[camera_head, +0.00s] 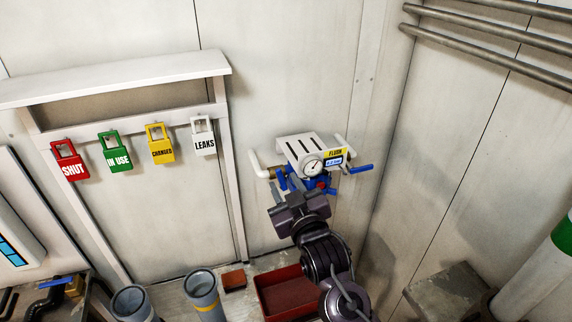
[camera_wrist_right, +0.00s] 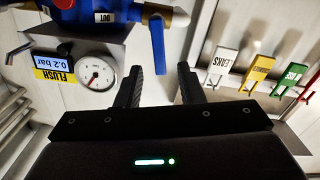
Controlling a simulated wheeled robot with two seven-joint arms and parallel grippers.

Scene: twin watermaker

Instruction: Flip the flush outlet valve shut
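The flush unit, with a yellow FLUSH label (camera_head: 335,153) and a round gauge (camera_head: 312,166), hangs on the back wall. A blue lever (camera_head: 361,169) sticks out at its right side. Another blue lever (camera_head: 282,181) is at its left, near a white pipe (camera_head: 258,167), partly hidden by my gripper. The upside-down right wrist view shows one blue lever (camera_wrist_right: 157,45) beyond the gap between my fingers. My right gripper (camera_head: 284,187) is open and empty below the unit; its fingers also show in the wrist view (camera_wrist_right: 162,84). My left gripper is not in view.
Hanging tags (camera_head: 204,137) line a white frame to the left. Grey cylinders (camera_head: 203,292) and a red tray (camera_head: 288,292) stand below. Pipes (camera_head: 490,40) run along the right wall.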

